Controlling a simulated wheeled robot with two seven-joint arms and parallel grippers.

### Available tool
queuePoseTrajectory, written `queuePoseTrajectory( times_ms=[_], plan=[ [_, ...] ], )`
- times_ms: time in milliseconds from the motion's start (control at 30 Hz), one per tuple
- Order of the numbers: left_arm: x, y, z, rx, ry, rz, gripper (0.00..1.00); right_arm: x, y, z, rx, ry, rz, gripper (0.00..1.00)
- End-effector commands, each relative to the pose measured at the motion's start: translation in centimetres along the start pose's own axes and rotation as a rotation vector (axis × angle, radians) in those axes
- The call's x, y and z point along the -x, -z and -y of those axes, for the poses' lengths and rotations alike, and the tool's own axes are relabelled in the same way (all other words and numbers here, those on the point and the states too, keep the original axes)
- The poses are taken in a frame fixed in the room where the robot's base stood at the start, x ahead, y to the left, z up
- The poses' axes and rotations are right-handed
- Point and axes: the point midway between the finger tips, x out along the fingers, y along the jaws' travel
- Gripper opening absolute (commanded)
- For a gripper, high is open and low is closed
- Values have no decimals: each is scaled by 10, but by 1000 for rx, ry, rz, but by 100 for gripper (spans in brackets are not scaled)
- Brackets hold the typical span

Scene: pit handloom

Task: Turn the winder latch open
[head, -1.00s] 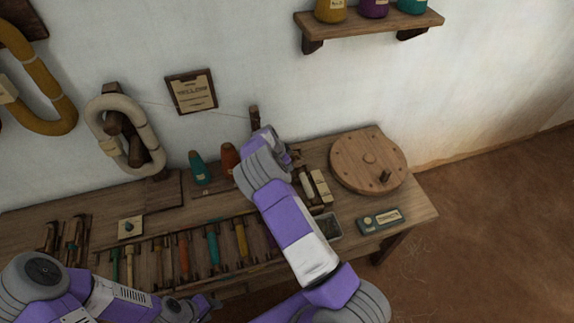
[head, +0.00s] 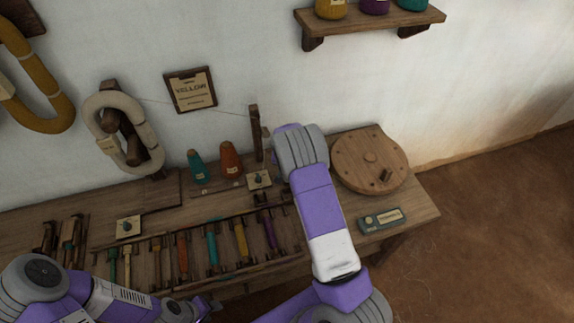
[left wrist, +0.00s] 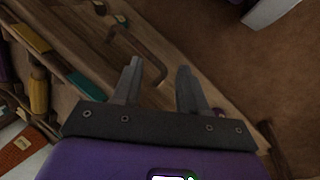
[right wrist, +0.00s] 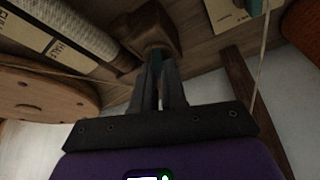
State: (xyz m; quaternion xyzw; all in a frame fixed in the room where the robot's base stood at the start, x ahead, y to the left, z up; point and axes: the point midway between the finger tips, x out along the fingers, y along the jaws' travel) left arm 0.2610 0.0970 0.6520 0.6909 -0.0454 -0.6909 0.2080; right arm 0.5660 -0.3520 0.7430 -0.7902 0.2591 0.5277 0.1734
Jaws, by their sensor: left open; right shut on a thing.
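I cannot tell whether this piece is the winder latch. In the head view my right arm hides that gripper and the spot it holds, between the wooden post (head: 256,133) and the round wooden wheel (head: 369,160). The wheel also shows in the right wrist view (right wrist: 40,95). My left gripper (head: 212,304) is low at the bench's front edge. It is open and empty in the left wrist view (left wrist: 159,70).
A cream plate with a small knob (head: 260,180) lies left of my right arm, another (head: 128,227) farther left. Teal (head: 197,167) and orange (head: 231,160) cones stand behind a rack of coloured bobbins (head: 195,250).

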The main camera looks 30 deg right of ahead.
Motion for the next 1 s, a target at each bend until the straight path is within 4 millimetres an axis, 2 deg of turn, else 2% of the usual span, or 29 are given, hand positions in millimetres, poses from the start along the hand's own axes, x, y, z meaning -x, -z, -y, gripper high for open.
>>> queuePoseTrajectory(
  times_ms=[500,1000],
  plan=[
    [-12,0,5,0,0,0,43,0,1,-1,318,133,-3,0],
    [-14,1,5,0,0,0,43,0,1,0,385,159,-2,0]
  ],
)
